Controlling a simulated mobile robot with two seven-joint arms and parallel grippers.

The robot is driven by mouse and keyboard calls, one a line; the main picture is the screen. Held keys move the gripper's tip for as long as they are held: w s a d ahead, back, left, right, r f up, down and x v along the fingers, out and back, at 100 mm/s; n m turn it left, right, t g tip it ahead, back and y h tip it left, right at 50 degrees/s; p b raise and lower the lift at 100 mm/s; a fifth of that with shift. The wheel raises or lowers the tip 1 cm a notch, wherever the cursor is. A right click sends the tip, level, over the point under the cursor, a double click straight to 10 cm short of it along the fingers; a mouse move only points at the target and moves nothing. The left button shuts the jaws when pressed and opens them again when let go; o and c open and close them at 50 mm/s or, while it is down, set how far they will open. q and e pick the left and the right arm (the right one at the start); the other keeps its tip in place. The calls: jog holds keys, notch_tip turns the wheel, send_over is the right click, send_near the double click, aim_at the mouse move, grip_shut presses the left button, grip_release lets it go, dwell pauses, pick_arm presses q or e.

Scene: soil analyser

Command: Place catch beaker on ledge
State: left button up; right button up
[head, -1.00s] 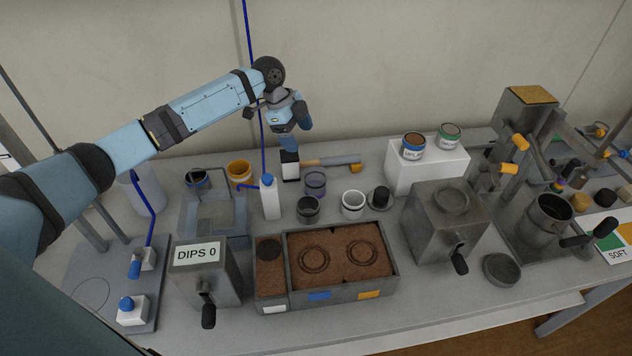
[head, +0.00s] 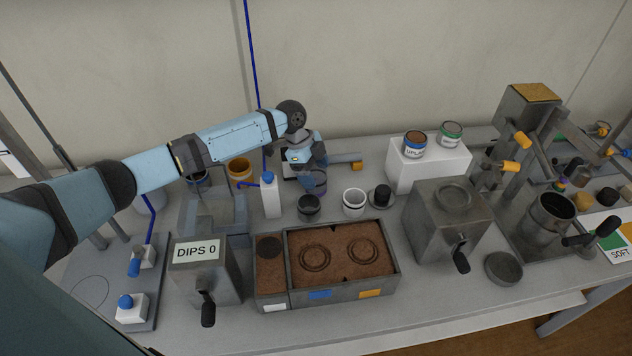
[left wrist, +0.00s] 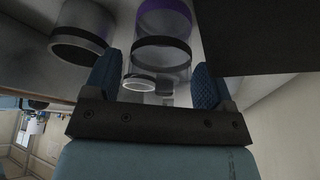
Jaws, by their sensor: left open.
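A clear beaker (head: 316,188) with a purple-blue tint stands on the bench behind the small dark cup. In the left wrist view it shows as a clear cylinder with a purple end and a dark band (left wrist: 163,48). I take it to be the catch beaker. My left gripper (head: 312,172) is low at the beaker, partly covering it. In the left wrist view its blue fingers (left wrist: 155,86) are apart, with the beaker between or just beyond them; contact cannot be told. A grey stepped stand (head: 212,222) is at the left; I cannot tell whether it holds the ledge. My right gripper is out of view.
A dark cup (head: 308,207), a white cup (head: 353,202) and a black-capped piece (head: 381,197) stand close by. A white bottle (head: 270,197) is left of the beaker. The soil tray (head: 393,263) lies in front. A white block (head: 430,172) with tins is at the right.

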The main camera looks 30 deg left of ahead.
pick_arm(q)
jog(key=x, duration=0.2)
jog(key=shift+d+f, duration=0.2)
jog(key=shift+f, duration=0.05)
jog(key=c, duration=0.8)
jog(key=shift+r, duration=0.15)
